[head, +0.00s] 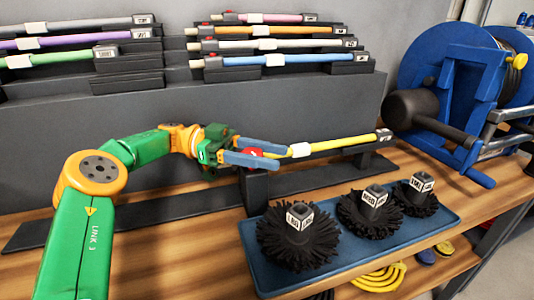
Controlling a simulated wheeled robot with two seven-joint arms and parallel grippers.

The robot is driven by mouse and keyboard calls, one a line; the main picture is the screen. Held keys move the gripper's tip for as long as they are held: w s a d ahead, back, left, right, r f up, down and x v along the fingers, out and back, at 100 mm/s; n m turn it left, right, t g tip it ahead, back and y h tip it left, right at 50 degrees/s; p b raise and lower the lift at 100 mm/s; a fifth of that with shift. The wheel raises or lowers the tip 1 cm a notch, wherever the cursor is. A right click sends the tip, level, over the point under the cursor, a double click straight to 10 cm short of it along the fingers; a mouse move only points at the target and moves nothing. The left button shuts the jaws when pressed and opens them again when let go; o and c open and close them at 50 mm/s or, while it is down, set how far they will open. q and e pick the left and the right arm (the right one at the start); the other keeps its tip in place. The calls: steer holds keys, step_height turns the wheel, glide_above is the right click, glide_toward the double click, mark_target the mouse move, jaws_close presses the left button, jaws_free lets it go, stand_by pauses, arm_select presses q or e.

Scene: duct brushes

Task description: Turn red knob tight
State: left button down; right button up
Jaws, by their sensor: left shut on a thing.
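The red knob (252,152) sits at the left end of the yellow rod (335,145), on a dark support of a low stand on the bench. My left gripper (268,154) has its blue fingers around the red knob and is shut on it; the fingers hide much of the knob. The yellow rod lies roughly level, with a white label near the knob and a black labelled end resting on the right support. My right gripper is not in view.
A blue tray (256,262) in front holds three black brushes (298,238) with labelled tops. Behind, dark racks (300,98) carry several coloured rods. A blue reel (460,75) with a black handle stands at the right. Bare wood shows at the front left.

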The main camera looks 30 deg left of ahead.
arm_select(q)
steer(key=shift+f, duration=0.15)
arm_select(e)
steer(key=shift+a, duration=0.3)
arm_select(q)
steer(key=shift+c, duration=1.7)
jaws_free()
steer(key=shift+d, duration=0.1)
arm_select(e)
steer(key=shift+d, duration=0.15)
